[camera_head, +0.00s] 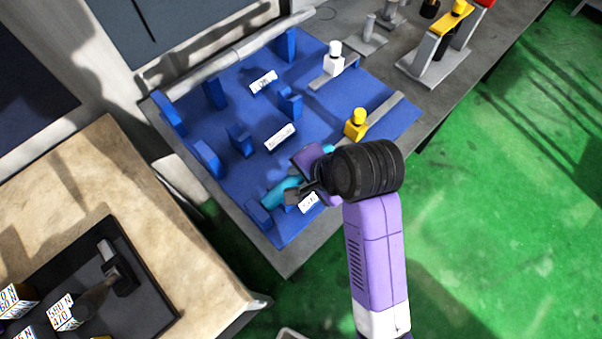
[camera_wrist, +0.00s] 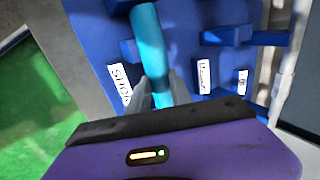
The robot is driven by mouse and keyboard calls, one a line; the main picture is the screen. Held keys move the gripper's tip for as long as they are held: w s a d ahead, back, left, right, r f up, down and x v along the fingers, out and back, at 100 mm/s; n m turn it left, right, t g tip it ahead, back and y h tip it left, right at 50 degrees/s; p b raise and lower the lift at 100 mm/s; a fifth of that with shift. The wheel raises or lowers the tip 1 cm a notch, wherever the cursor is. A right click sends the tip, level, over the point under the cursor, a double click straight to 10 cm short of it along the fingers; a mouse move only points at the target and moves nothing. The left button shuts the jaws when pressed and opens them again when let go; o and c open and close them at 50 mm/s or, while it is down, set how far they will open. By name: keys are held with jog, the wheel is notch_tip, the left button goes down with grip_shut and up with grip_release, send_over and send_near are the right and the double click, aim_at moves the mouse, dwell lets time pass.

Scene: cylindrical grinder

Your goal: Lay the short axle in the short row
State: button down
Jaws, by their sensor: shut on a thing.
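The short axle is a teal cylinder (camera_head: 283,190) in the head view, over the near end of the blue board (camera_head: 330,95). My gripper (camera_head: 305,187) is shut on it, and the dark wrist hides part of it. In the wrist view the axle (camera_wrist: 150,50) runs away from my fingers (camera_wrist: 155,92), which close around its near part. The short row has a white label (camera_head: 308,202), which reads "SHO..." in the wrist view (camera_wrist: 120,82). A blue support (camera_head: 258,213) stands at this row's left end, close to the axle. I cannot tell whether the axle touches a support.
More blue supports (camera_head: 240,140) and white labels (camera_head: 279,137) stand on the board farther back. A yellow-topped stop (camera_head: 356,124) and a white one (camera_head: 333,58) stand at the right. A wooden table (camera_head: 120,190) with a black tray (camera_head: 100,285) is at the left.

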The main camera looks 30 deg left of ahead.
jog(key=shift+f, duration=0.1)
dwell(0.3)
jog(key=c, duration=1.2)
grip_release()
jog(key=shift+f, duration=0.15)
jog(key=shift+o, duration=0.2)
jog(key=shift+r, duration=0.3)
jog(key=p+v, duration=0.1)
jog(key=v, duration=1.1)
jog(key=shift+f, duration=0.1)
